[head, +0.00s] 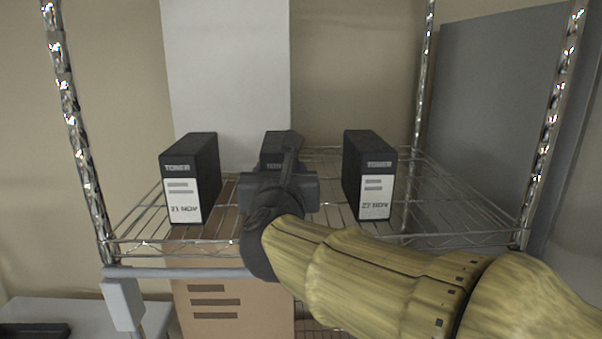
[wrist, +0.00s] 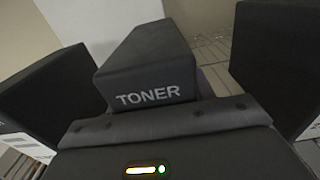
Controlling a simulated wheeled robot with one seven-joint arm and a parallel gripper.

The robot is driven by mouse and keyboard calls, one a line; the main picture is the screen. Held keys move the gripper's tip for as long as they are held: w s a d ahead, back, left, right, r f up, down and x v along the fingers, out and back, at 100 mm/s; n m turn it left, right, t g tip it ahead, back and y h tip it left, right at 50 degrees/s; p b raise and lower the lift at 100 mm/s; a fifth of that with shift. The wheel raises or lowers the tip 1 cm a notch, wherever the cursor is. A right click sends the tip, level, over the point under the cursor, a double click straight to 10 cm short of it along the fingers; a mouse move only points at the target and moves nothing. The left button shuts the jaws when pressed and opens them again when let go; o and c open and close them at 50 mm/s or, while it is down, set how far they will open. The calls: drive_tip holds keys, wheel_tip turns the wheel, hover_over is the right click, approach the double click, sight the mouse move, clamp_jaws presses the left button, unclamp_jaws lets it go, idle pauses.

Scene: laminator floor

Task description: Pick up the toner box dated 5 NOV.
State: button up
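Three black toner boxes stand on a wire shelf. The left box (head: 187,180) reads what looks like 21 NOV, and the right box (head: 370,175) reads what looks like 27 NOV. The middle box (head: 273,151) is mostly hidden behind my gripper (head: 280,188), and its date label does not show. In the wrist view the middle box (wrist: 150,70) is straight ahead with TONER on its front; its lower front is hidden by my gripper's dark body. My gripper is in front of this box. Its fingertips are not clearly visible, so contact and opening cannot be told.
The wire shelf (head: 226,241) has shiny posts, one at the left (head: 80,140) and others at the right. Free gaps lie on both sides of the middle box. A brown carton (head: 235,300) stands below the shelf. A grey panel (head: 490,120) is at the right.

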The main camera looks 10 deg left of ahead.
drive_tip(key=shift+w, duration=0.1)
drive_tip(key=c, duration=0.6)
drive_tip(key=shift+s+r, duration=0.2)
drive_tip(key=shift+r, duration=0.15)
wheel_tip(320, 180, up, 10)
drive_tip(key=shift+w+f+p, duration=0.1)
drive_tip(key=shift+f+p, duration=0.15)
drive_tip(key=shift+p, duration=0.15)
drive_tip(key=shift+f, duration=0.1)
